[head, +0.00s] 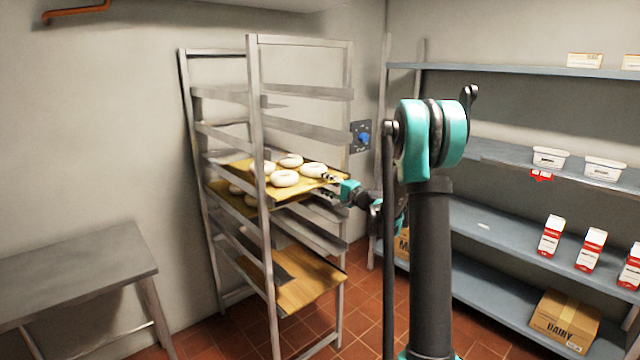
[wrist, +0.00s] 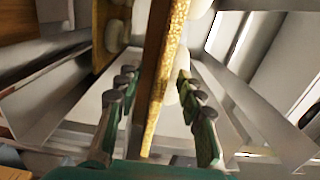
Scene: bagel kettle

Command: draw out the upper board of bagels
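The upper board (head: 332,169) holds several pale bagels (head: 285,178) and rests in the metal rack (head: 262,150). In the wrist view this board (wrist: 165,75) is seen edge-on, running between my fingers. A lower board (head: 222,188) with bagels sits just beneath it, partly hidden; it also shows at the left of the wrist view (wrist: 103,45). My gripper (head: 330,186) is at the front edge of the upper board. In the wrist view my gripper (wrist: 156,82) is open, with a finger on each side of the board and gaps visible.
A bare wooden board (head: 308,284) lies low in the rack. Rack posts stand on both sides of the boards. A steel table (head: 75,270) is at the left. Shelves (head: 500,225) with cartons and a box (head: 565,322) line the right wall. Some tiled floor is open.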

